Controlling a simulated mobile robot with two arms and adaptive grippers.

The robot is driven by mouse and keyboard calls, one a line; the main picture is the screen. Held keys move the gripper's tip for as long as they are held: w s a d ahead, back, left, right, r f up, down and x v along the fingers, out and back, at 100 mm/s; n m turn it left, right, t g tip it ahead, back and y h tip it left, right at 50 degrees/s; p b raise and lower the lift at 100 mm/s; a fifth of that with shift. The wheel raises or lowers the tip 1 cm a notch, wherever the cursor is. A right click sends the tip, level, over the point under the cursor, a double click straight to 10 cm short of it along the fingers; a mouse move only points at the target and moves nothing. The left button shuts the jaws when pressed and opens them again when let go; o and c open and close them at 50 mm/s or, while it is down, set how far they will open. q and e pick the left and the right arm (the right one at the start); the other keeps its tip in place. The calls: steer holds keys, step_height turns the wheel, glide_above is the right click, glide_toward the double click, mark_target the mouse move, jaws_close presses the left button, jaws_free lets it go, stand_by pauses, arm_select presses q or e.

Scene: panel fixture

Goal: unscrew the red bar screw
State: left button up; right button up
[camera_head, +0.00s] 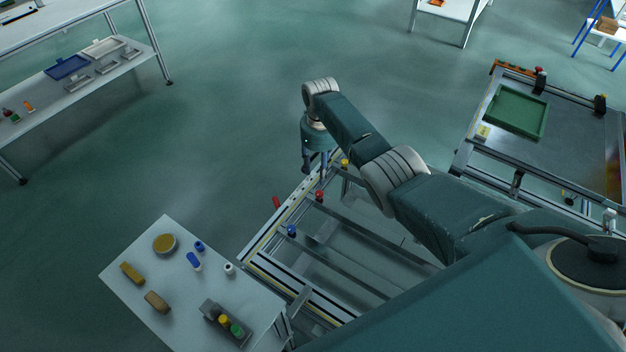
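The panel fixture (262,262) is a metal frame with long bars at the centre of the head view. A red knob-like screw (320,196) stands on it, between a blue one (292,231) and a yellow one (345,163). Another red piece (276,202) sits at the frame's left edge. I cannot tell for sure which red piece is the bar screw. My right gripper (314,166) points down above the far end of the frame, near the red and yellow screws and apart from the red one in the picture. Its fingers are small and dark, so their opening is unclear. My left gripper is out of view.
A white table (142,289) with several small parts stands at the lower left, close to the fixture. A workbench with a green tray (516,112) stands at the right. A shelf unit (125,68) is at the upper left. The floor between is clear.

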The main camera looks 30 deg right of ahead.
mark_target(319, 192)
steer(key=shift+m, duration=0.4)
step_height(319, 192, down, 8)
steer(key=b, duration=0.5)
steer(key=shift+w+d+f, duration=0.1)
steer(key=shift+d+f, duration=0.05)
steer(key=shift+f, duration=0.1)
arm_select(q)
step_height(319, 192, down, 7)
steer(key=b, duration=0.1)
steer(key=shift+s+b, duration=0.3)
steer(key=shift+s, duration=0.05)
arm_select(e)
steer(key=shift+f, duration=0.8)
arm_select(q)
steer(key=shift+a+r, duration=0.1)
arm_select(e)
steer(key=shift+c, duration=0.5)
steer(key=shift+r, duration=0.1)
jaws_close()
